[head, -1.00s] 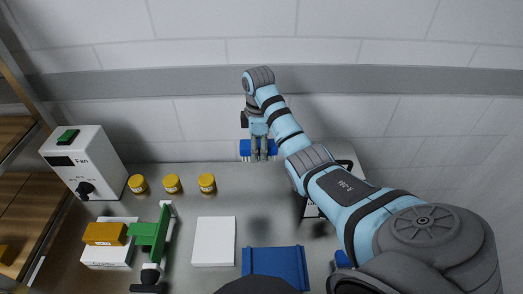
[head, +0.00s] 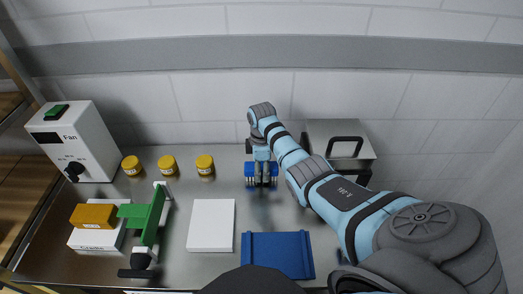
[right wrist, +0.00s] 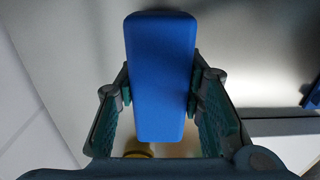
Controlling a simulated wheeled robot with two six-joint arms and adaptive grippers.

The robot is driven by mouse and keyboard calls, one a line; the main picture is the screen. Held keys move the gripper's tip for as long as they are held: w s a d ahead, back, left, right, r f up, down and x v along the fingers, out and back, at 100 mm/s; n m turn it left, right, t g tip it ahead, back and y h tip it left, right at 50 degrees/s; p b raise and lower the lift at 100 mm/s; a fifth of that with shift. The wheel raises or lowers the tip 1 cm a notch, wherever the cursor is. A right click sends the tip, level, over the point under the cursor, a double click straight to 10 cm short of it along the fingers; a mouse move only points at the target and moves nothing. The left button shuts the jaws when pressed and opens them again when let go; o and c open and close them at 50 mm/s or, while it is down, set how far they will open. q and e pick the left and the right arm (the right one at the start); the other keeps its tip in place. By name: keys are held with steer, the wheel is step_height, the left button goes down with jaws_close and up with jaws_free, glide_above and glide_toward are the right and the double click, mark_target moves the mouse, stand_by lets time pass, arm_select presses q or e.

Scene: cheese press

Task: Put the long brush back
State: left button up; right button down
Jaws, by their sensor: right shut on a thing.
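My right gripper (head: 261,184) is shut on a blue block-shaped thing, which I take for the long brush (head: 249,172). It is low over the back middle of the steel table; I cannot tell whether it touches the table. In the right wrist view the fingers of the gripper (right wrist: 160,88) clasp the smooth blue body (right wrist: 160,50) from both sides. Bristles cannot be made out clearly. My left gripper is not in view.
Several yellow-lidded jars (head: 204,164) stand left of the gripper, with a white fan box (head: 75,140) beyond. A white board (head: 211,226) and a blue tray (head: 277,254) lie in front. A metal box with a black handle (head: 346,175) stands right, partly behind my arm. A green device (head: 148,215) stands left.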

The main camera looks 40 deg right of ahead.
mark_target(262, 166)
steer(key=c, duration=1.1)
jaws_free()
steer(key=shift+f, duration=0.1)
step_height(262, 166, up, 12)
steer(key=p, duration=0.4)
steer(key=shift+r, duration=0.2)
